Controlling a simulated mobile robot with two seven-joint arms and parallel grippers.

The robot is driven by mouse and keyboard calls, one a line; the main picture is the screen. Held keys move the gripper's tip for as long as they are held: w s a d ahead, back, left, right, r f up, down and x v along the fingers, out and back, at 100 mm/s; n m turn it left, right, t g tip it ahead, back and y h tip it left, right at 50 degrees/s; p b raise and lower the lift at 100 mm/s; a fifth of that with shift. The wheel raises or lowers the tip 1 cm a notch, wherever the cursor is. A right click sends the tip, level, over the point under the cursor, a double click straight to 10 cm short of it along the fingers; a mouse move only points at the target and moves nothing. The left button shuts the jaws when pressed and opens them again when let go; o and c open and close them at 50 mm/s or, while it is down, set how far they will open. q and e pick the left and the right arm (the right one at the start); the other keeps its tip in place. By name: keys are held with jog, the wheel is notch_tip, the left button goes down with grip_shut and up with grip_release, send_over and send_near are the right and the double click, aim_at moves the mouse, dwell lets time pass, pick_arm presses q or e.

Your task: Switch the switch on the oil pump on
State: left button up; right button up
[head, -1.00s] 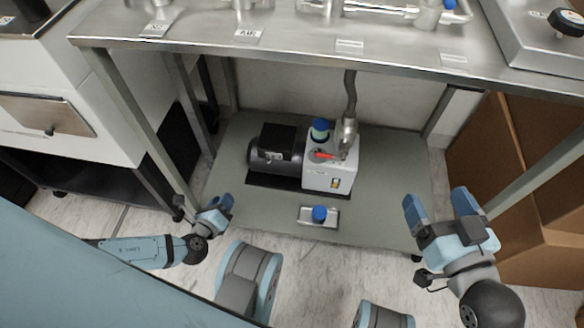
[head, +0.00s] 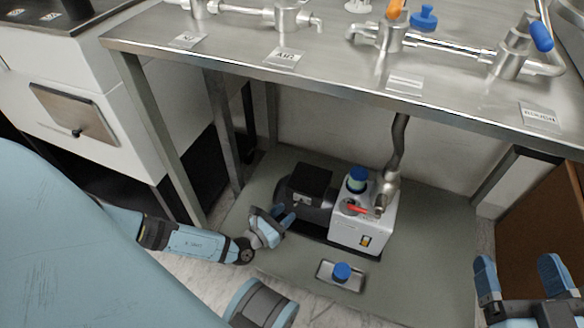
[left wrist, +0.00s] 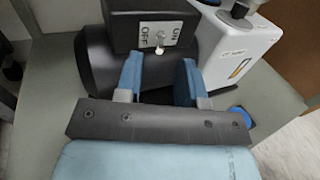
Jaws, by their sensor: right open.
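The oil pump (head: 364,230) has a white body and a black motor. It stands on the lower shelf. A black box (head: 310,182) on the motor carries a small switch (left wrist: 159,48) with a pale tip, between "OFF" and "ON" labels in the left wrist view. I cannot tell which way it is set. My left gripper (head: 283,216) is beside the motor at its near left side. In the left wrist view its blue fingers (left wrist: 161,80) are apart and empty, just short of the switch. My right gripper (head: 522,272) is open and empty at lower right, away from the pump.
A steel table top (head: 330,60) with pipes and valves overhangs the pump. A small metal tray with a blue knob (head: 342,272) lies in front of the pump. A brown box (head: 545,215) is at right.

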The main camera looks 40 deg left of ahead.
aim_at(297, 203)
pick_arm(q)
jog(key=shift+w+d+b, duration=0.15)
jog(key=shift+w+b, duration=0.05)
jog(key=shift+w, duration=0.65)
jog(key=shift+w+d+b, duration=0.1)
jog(key=shift+w+b, duration=0.05)
jog(key=shift+w, duration=0.7)
pick_arm(e)
jog(key=shift+w+d+r+n, duration=0.1)
jog(key=shift+w+d+n, duration=0.1)
jog(key=shift+n, duration=0.2)
pick_arm(q)
grip_shut()
pick_arm(e)
jog(key=shift+r+y, duration=0.1)
jog(key=shift+y, duration=0.2)
